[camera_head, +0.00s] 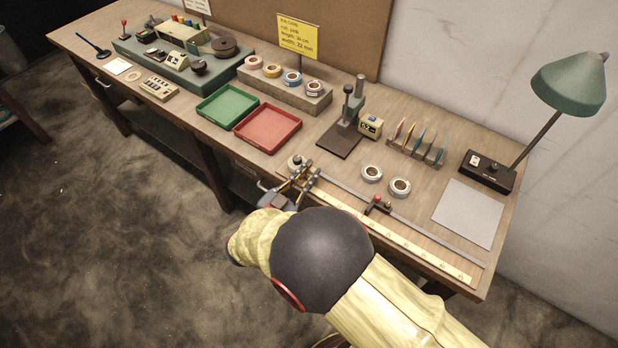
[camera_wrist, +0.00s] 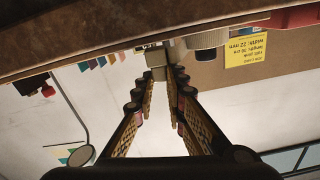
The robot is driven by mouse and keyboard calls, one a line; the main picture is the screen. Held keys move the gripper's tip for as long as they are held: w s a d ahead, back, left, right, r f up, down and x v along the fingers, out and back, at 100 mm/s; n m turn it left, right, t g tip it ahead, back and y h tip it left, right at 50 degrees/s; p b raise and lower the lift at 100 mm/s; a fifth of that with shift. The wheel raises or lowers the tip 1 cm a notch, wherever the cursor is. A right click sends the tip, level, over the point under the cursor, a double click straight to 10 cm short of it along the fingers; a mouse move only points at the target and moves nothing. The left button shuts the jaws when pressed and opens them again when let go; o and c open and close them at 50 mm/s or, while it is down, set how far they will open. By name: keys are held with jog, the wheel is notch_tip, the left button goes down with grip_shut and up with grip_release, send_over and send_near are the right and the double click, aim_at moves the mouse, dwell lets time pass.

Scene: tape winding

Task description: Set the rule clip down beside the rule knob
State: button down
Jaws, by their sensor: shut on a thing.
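My gripper (camera_head: 301,177) is low at the left end of the long yellow rule (camera_head: 400,241), close to the table's front edge. In the wrist view, its two fingers (camera_wrist: 160,77) are closed on a small grey block (camera_wrist: 155,57), which I take to be the rule clip; the fingers hide part of it. Whether the block touches the table I cannot tell.
A red-topped dark stop (camera_head: 378,203) sits on the rail behind the rule. Two white tape rolls (camera_head: 372,173) lie behind the rail. A tape press (camera_head: 347,125) and a red tray (camera_head: 268,126) stand farther back. Bare table lies between the tray and the knob.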

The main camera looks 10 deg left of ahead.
jog(key=shift+f, duration=0.4)
jog(key=shift+f, duration=0.15)
jog(key=c, duration=1.8)
grip_release()
jog(key=shift+s+a+r, duration=0.15)
jog(key=shift+s+r, duration=0.05)
jog(key=shift+s, duration=0.05)
jog(key=p+v, duration=0.3)
jog(key=v, duration=0.8)
jog(key=shift+s+f, duration=0.1)
jog(key=shift+s, duration=0.15)
